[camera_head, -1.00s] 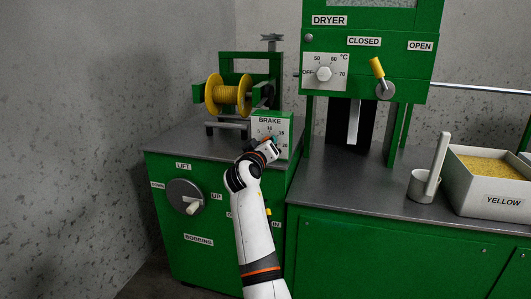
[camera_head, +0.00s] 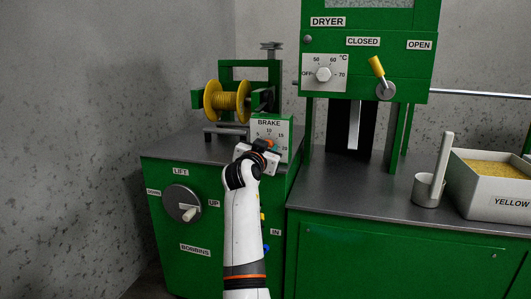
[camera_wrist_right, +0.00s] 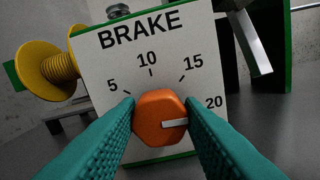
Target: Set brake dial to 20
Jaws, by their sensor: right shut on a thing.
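The brake dial is an orange six-sided knob (camera_wrist_right: 160,118) with a white pointer, on a white panel (camera_wrist_right: 149,58) marked BRAKE, 5, 10, 15 and 20. In the right wrist view the pointer points right, toward the 20 side, passing a little below the numeral. A fingertip hides the panel at the pointer's end, so exact alignment cannot be told. My right gripper (camera_wrist_right: 161,120) is shut on the knob, one teal finger at each side. In the head view my right gripper (camera_head: 259,150) covers the lower part of the brake panel (camera_head: 264,128). My left gripper is not in view.
A yellow spool (camera_head: 227,101) stands behind the brake panel. The dryer (camera_head: 371,51) with its temperature dial (camera_head: 323,74) and yellow-handled lever (camera_head: 381,77) is to the right. A metal cup (camera_head: 428,190) and a box of yellow grains (camera_head: 491,183) stand on the right counter.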

